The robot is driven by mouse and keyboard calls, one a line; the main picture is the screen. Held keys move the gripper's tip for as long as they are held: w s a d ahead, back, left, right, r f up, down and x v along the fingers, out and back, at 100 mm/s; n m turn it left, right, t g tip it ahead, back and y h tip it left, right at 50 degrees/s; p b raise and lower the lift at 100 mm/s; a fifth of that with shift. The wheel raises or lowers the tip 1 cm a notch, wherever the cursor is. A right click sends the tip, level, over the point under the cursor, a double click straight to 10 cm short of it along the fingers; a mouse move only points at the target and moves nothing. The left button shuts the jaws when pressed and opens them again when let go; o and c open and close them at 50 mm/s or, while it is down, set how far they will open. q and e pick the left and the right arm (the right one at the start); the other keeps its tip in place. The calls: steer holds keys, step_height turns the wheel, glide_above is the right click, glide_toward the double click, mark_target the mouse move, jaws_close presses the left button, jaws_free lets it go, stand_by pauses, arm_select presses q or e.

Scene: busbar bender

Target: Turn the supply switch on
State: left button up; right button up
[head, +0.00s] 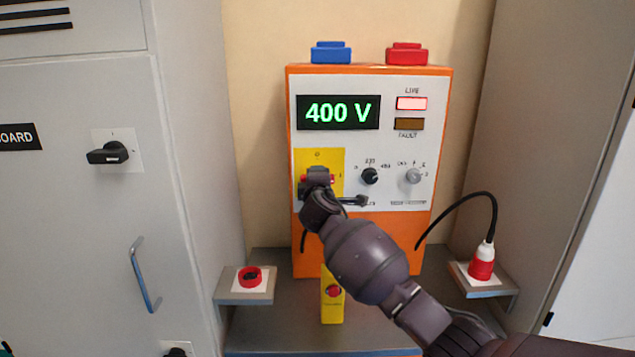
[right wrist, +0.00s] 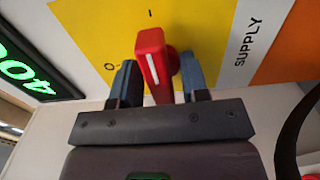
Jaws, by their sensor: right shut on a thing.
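The supply switch is a red knob with a white stripe (right wrist: 152,68) on a yellow plate (head: 334,156) at the left of the orange and white supply cabinet. My right gripper (right wrist: 158,75) is shut on this knob, one finger on each side of it. In the head view my right gripper (head: 318,180) hides most of the knob; red shows at its sides. The knob seems to lie level, with its stripe roughly lined up with the I mark. The display (head: 338,112) reads 400 V. The LIVE lamp (head: 411,103) is bright; the FAULT lamp (head: 409,124) is dark amber. My left gripper is out of view.
A black selector (head: 370,176) and a grey one (head: 413,176) sit right of the switch. A red plug (head: 482,262) with a black cable stands on the right shelf. Tall grey cabinets flank both sides.

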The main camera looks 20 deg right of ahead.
stand_by(0.4)
steer(key=o, duration=0.5)
steer(key=shift+o, duration=0.2)
steer(key=v, duration=1.1)
steer(key=shift+p, duration=0.4)
steer(key=shift+w, duration=0.1)
steer(key=shift+m, duration=0.3)
